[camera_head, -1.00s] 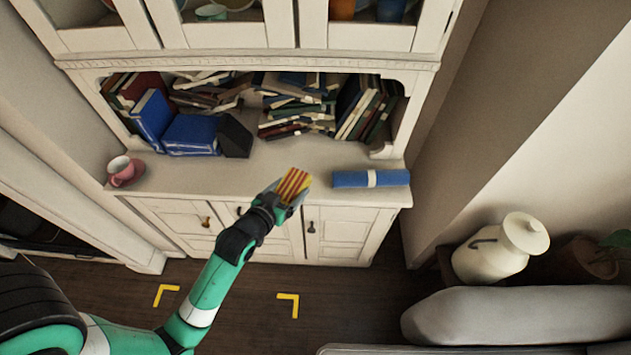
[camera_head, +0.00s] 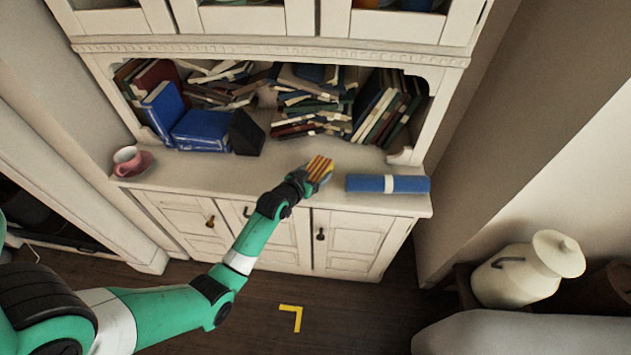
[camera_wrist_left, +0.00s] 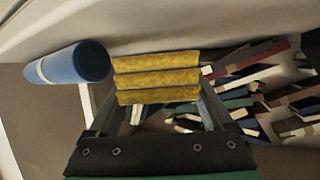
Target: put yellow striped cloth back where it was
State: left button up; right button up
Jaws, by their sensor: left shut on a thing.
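The yellow striped cloth (camera_head: 320,168) is a small folded bundle with red stripes in the head view. My left gripper (camera_head: 312,178) is shut on it and holds it over the cabinet's counter, left of a blue roll. In the left wrist view the cloth (camera_wrist_left: 156,78) shows as stacked yellow folds between the fingers of my left gripper (camera_wrist_left: 152,105). I cannot tell whether the cloth touches the counter. My right gripper is not in view.
The blue roll (camera_head: 388,184) with a white band lies on the counter (camera_head: 240,176) at right. A pink cup (camera_head: 128,160) on a saucer stands at the left end. Blue books (camera_head: 200,131) and a dark block (camera_head: 246,133) stand behind. Several books are piled in the shelf opening.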

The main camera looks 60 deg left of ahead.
pick_arm(q)
notch_tip(320, 180, down, 3)
jog(key=shift+f+b, duration=0.15)
jog(key=shift+b, duration=0.55)
jog(key=shift+f, duration=0.15)
jog(key=o, duration=1.1)
